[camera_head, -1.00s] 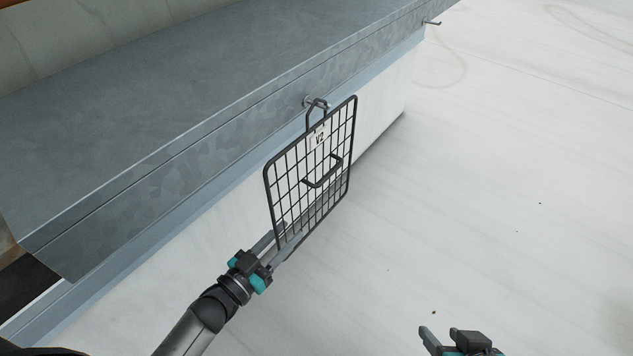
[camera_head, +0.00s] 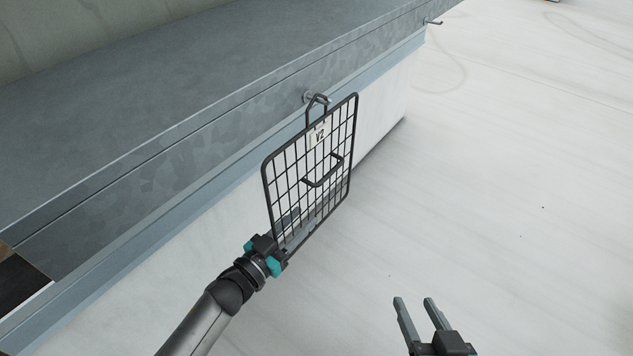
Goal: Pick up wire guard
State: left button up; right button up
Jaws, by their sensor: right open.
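The wire guard (camera_head: 318,165) is a dark rectangular mesh panel with a small "V2" tag (camera_head: 320,135), a loop at its top and a handle (camera_head: 324,182) on its face. Its loop hangs on a peg (camera_head: 309,97) on the side of the metal ledge. My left gripper (camera_head: 305,222) is at the guard's lower left edge, its fingers reaching along the lower mesh. The fingers look apart, one seen through the mesh; contact with the wires cannot be told. My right gripper (camera_head: 415,304) is open and empty, low in the view, right of the guard.
The grey metal ledge (camera_head: 150,110) runs across the upper left above a white wall (camera_head: 382,110). Another peg (camera_head: 433,22) sticks out farther along the ledge. The pale floor (camera_head: 510,180) on the right is clear.

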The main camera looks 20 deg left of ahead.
pick_arm(q)
jog(key=shift+w, duration=0.1)
grip_shut()
dwell(0.3)
dwell(1.0)
jog(key=shift+r, duration=0.1)
